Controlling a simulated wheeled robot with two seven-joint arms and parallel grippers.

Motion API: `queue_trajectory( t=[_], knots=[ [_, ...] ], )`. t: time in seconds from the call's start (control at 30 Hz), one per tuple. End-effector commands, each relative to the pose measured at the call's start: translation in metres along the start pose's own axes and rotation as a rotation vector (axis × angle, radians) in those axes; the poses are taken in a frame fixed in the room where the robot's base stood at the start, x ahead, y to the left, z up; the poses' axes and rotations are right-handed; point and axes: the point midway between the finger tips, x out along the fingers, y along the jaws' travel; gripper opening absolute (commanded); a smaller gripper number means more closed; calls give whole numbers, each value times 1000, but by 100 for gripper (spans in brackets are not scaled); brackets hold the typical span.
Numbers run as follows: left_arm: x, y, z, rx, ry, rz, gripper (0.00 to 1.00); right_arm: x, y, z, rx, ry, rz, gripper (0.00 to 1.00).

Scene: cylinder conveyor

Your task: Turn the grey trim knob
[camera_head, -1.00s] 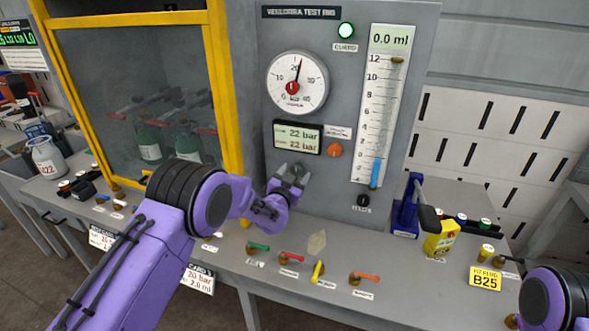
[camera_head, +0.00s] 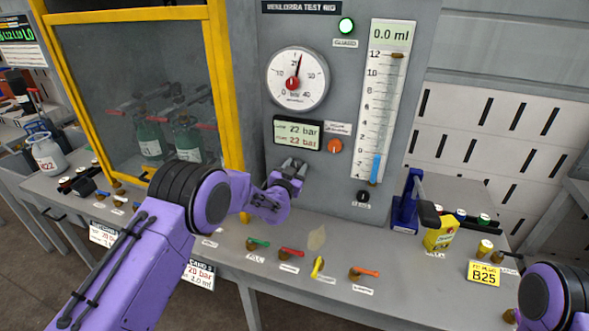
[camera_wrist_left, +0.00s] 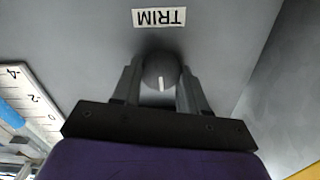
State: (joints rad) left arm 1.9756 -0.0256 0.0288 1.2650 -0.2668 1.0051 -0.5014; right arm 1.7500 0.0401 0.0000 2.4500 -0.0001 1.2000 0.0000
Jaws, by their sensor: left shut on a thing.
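The grey trim knob (camera_wrist_left: 160,71) is round with a white pointer line, and sits on the grey panel below the TRIM label (camera_wrist_left: 159,17), which appears upside down in the left wrist view. My left gripper (camera_wrist_left: 161,82) is shut on the knob, with one dark finger on each side of it. The white line points down in that view, toward my wrist. In the head view my left gripper (camera_head: 293,165) is against the panel just below the display (camera_head: 298,134), and it hides the knob. My right arm shows at the lower right, but its gripper is out of view.
The display reads 22 bar on both lines. A dial gauge (camera_head: 297,80) with a red needle, an orange knob (camera_head: 335,146) and a sight tube (camera_head: 384,100) are nearby. Several coloured valve levers line the bench. A yellow-framed guard (camera_head: 226,90) stands left of the panel.

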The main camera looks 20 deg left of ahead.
Motion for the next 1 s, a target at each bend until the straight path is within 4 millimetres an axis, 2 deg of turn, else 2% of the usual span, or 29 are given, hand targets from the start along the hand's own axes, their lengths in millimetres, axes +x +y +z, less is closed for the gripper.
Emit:
queue_trajectory(
  t=[0.27,1.0],
  knots=[
    [0,0,4,-181,1,-1,13,16,-1,6,0,0,0,100],
    [0,-2,4,-827,-1,0,13,56,-5,23,0,0,0,100]
  ],
)
